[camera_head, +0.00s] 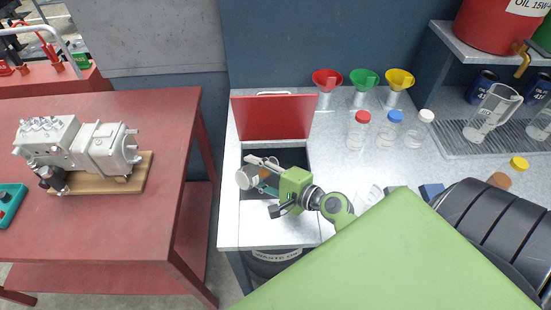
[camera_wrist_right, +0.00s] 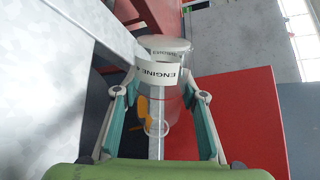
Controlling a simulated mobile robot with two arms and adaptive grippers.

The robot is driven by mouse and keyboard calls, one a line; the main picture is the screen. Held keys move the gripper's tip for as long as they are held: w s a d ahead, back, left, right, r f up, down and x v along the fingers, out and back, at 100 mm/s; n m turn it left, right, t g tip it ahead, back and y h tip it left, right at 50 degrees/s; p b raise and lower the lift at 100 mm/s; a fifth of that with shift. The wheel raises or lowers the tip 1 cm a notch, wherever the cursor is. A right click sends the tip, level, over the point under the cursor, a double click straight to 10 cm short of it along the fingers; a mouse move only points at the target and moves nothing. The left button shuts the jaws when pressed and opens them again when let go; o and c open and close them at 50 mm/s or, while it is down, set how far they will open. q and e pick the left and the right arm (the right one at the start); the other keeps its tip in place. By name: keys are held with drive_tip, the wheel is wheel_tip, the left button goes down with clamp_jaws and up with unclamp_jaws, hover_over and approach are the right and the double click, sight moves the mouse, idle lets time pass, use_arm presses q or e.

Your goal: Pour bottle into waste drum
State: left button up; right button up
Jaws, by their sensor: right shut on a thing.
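My right gripper (camera_head: 266,176) is shut on a clear bottle (camera_head: 247,178) above the dark opening in the bench top, behind which a red lid (camera_head: 273,118) stands raised. In the right wrist view the bottle (camera_wrist_right: 158,72) is between the two fingers and carries a white label reading "ENGINE". The bottle looks tipped well over, its pale round end toward the left in the head view. A little orange-brown shows near it; I cannot tell whether it is liquid. The black waste drum (camera_head: 275,257) stands under the bench, mostly hidden. My left gripper is not in view.
Red (camera_head: 327,79), green (camera_head: 364,79) and yellow (camera_head: 399,79) funnels stand at the back. Bottles with red (camera_head: 359,131), blue (camera_head: 388,131) and white (camera_head: 418,131) caps stand before them. A red table (camera_head: 110,225) with a pump (camera_head: 78,148) is at left.

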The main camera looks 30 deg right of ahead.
drive_tip(key=shift+d, duration=0.1)
idle(0.3)
drive_tip(key=shift+a+f+n, duration=0.3)
drive_tip(key=shift+a+n, duration=0.1)
drive_tip(key=shift+s+a+f+n+h+b, duration=0.15)
drive_tip(key=shift+n+h+b, duration=0.25)
drive_tip(key=shift+n+b, duration=0.25)
drive_tip(key=shift+a+r+n, duration=0.1)
drive_tip(key=shift+r+n, duration=0.15)
drive_tip(key=shift+n, duration=0.1)
